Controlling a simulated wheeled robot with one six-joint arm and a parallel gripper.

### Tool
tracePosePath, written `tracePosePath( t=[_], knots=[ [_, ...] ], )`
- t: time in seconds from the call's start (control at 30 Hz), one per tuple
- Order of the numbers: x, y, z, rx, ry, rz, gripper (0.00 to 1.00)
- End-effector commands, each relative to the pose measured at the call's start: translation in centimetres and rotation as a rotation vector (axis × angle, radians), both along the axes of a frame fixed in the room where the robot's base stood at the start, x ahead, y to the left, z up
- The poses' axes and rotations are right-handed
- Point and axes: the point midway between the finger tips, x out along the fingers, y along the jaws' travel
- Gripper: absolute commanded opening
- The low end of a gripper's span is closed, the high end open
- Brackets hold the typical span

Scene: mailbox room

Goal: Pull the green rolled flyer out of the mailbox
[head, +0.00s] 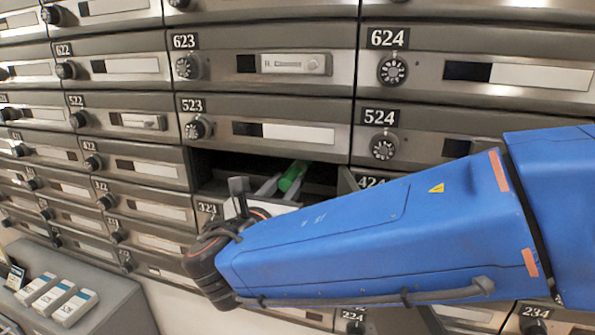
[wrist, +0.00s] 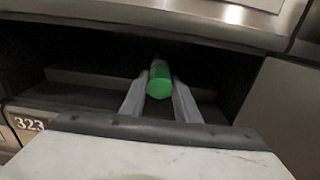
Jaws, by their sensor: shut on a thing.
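The green rolled flyer (head: 291,176) lies inside an open mailbox compartment below the 523 door. Its round green end faces out in the wrist view (wrist: 159,82), and its far end goes back into the dark. My gripper (wrist: 158,88) reaches into the compartment with one grey finger on each side of the flyer, shut on its near end. In the head view my blue arm covers part of the opening and the lower boxes.
A grey ledge (head: 110,300) with several small boxes stands at the lower left.

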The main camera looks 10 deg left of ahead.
Motion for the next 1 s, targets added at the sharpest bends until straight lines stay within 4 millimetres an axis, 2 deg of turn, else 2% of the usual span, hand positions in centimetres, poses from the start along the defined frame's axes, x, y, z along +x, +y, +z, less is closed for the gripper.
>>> tracePosePath(
  t=[0.27,0.37,1.0],
  knots=[
    [-0.1,0.0,0.6,0.000,0.000,0.000,0.07],
    [-0.7,0.1,0.5,0.000,0.000,0.001,0.07],
    [-7.9,0.7,0.6,0.001,0.000,0.003,0.07]
  ],
)
